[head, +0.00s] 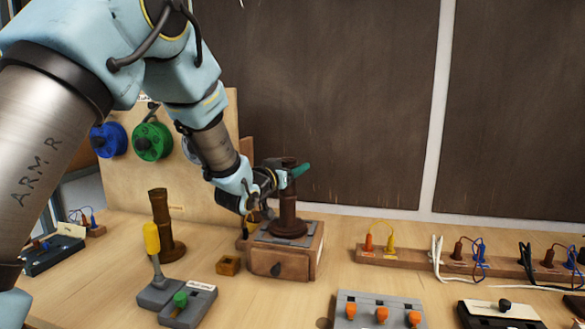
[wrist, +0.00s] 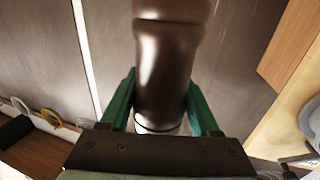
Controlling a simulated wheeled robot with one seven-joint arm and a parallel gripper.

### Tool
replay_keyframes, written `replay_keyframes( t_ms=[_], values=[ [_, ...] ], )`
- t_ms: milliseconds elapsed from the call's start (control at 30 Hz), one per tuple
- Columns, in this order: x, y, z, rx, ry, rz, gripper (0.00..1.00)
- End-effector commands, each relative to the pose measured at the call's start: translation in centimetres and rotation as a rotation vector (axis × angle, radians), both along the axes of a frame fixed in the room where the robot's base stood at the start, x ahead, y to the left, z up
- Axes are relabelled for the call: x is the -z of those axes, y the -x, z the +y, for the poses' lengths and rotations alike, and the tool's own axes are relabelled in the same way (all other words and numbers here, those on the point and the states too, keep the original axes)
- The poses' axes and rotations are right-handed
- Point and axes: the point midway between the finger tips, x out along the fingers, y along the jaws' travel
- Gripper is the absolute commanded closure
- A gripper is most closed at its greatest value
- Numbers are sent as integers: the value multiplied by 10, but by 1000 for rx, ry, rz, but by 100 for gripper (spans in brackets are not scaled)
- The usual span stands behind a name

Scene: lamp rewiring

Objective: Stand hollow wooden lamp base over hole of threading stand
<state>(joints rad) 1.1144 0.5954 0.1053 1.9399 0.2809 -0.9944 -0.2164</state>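A dark brown turned lamp base (head: 289,212) stands upright over the top of a wooden box with a drawer, which looks like the threading stand (head: 282,263). Its round foot covers the middle of the stand's top, so the hole is hidden. I cannot tell whether the foot touches the top. My gripper (head: 290,170) reaches in from the left at the upper part of the lamp base. In the wrist view its green fingers (wrist: 160,95) lie close against both sides of the column (wrist: 162,65), shut on it.
A second brown turned base (head: 161,222) stands on the table to the left, behind a yellow-handled tool (head: 152,240) in a grey holder. A small wooden block (head: 228,266) lies left of the stand.

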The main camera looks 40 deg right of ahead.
Motion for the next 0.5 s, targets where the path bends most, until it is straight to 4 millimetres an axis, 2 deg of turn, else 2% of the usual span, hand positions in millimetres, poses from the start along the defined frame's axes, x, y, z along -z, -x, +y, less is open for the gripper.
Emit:
replay_keyframes(
  t_ms=[33,167,500],
  values=[
    [0,0,0,0,0,0,30],
    [0,0,0,0,0,0,16],
    [-5,0,0,0,0,0,16]
  ],
)
